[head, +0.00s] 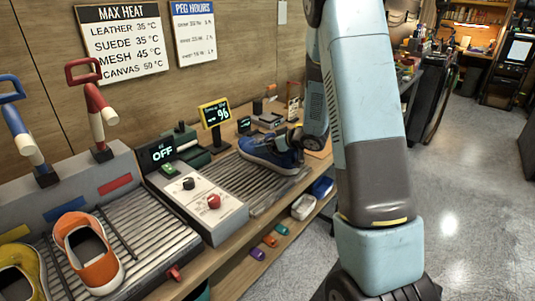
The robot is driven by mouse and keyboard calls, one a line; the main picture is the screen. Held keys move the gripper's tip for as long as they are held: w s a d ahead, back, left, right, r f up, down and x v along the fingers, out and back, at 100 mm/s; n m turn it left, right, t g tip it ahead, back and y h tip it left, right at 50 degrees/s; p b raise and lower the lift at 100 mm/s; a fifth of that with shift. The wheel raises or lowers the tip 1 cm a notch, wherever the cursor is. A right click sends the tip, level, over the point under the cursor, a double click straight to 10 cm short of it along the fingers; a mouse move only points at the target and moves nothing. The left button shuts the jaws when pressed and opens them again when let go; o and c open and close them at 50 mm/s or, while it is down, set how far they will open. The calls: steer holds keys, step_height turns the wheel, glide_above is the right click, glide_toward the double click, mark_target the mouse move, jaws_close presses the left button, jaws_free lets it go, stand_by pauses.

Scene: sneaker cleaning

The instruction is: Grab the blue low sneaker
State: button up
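The blue low sneaker (262,155) has a pale sole and rests on the ribbed metal rack right of the control box, its toe toward the left. My arm comes down from the top and bends behind its own near link. My gripper (294,138) is small in view, at the sneaker's right-hand, ankle end. It looks to be at or touching the shoe opening. The fingers are mostly hidden and blend with the shoe, so I cannot tell whether they are open or shut on it.
An orange sneaker (87,252) and a yellow sneaker (22,270) stand on the left rack. A control box (203,202) with knobs, an OFF display (161,153) and a percent display (215,113) stand near the blue sneaker. A lower shelf holds a white bin (304,207). Open floor lies right.

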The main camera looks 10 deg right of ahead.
steer(key=c, duration=1.6)
steer(key=shift+r, duration=0.1)
